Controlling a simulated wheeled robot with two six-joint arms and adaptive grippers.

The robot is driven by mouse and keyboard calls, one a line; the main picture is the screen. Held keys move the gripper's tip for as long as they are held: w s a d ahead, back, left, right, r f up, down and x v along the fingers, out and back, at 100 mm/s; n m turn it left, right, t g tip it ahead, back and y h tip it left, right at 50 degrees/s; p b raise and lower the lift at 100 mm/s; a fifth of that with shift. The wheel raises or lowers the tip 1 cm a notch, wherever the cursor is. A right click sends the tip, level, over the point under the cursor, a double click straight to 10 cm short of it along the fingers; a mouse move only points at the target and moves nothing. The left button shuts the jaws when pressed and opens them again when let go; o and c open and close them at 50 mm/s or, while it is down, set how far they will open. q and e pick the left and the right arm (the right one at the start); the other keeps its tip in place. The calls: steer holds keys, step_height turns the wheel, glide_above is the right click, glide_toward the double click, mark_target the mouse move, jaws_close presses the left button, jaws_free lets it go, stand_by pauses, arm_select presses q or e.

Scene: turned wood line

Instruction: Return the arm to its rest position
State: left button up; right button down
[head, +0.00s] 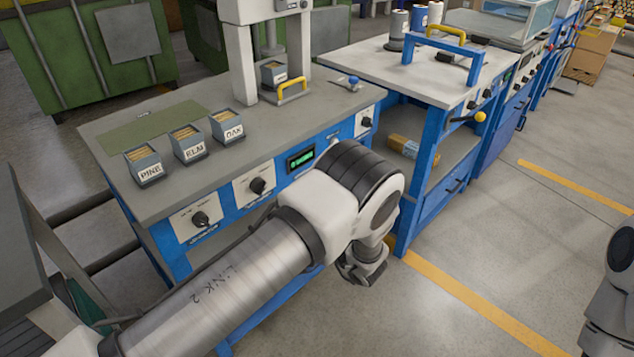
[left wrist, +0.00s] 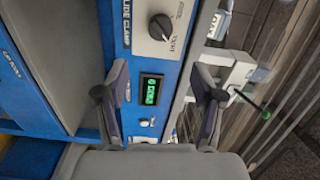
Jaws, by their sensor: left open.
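My left arm (head: 250,265) reaches in from the lower left of the head view, in front of the blue machine bench. Its wrist bends down near the bench's right front corner, and the gripper is mostly hidden there. In the left wrist view my left gripper (left wrist: 160,100) is open and empty, its two fingers apart with the bench's blue front panel and green-lit display (left wrist: 151,90) behind them. Part of my right arm (head: 612,290) shows at the right edge of the head view; its gripper is out of view.
The bench (head: 225,175) carries small bins labelled PINE (head: 146,165), ELM (head: 188,143) and OAK (head: 227,125), plus a press (head: 241,60) with a bin under it. A second bench (head: 425,75) with a shelf stands to the right. The floor (head: 510,250) at right is clear.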

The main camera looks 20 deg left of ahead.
arm_select(q)
steer(key=s+a+m+h+p, duration=0.25)
steer(key=s+a+p, duration=0.2)
steer(key=a, duration=0.45)
steer(key=s+f+m+h+p, duration=0.1)
steer(key=s+f+h+p, duration=0.1)
steer(key=s+f+h, duration=0.5)
steer(key=s+d+f+n+g+h, duration=0.2)
steer(key=s+d, duration=0.3)
steer(key=s, duration=0.5)
steer(key=s+d+f+n+g+h, duration=0.3)
steer(key=s+d+n+g+h, duration=0.2)
steer(key=s, duration=0.6)
steer(key=shift+s+d+f, duration=0.15)
steer(key=shift+s+d, duration=0.15)
steer(key=shift+d, duration=0.4)
